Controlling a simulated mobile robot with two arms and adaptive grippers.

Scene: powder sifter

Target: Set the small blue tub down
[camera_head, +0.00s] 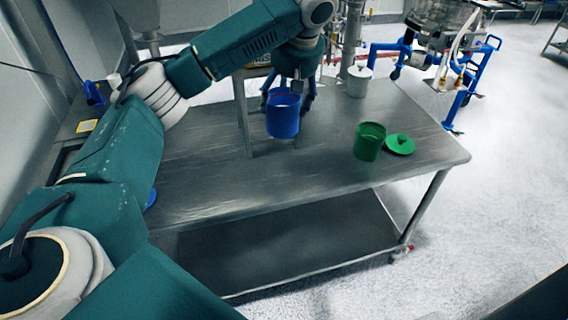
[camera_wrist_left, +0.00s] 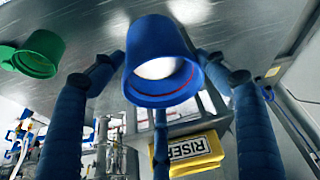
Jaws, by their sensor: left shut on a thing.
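The small blue tub (camera_head: 283,120) is held upright over the steel table, near its back edge. My left gripper (camera_head: 286,99) comes down from above with its dark blue fingers around the tub's upper part, shut on it. In the left wrist view the tub (camera_wrist_left: 158,38) sits between the fingers of the gripper (camera_wrist_left: 161,60), and something white shows inside its rim. I cannot tell whether the tub's base touches the table. My right gripper is in neither view.
The steel table (camera_head: 225,185) has clear room in front of the tub. A green tub (camera_head: 369,143) and green lid (camera_head: 400,145) are to the right. A white lidded container (camera_head: 358,82) stands behind. A metal post (camera_head: 242,115) rises close left of the tub. A yellow sign (camera_wrist_left: 190,152) shows below.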

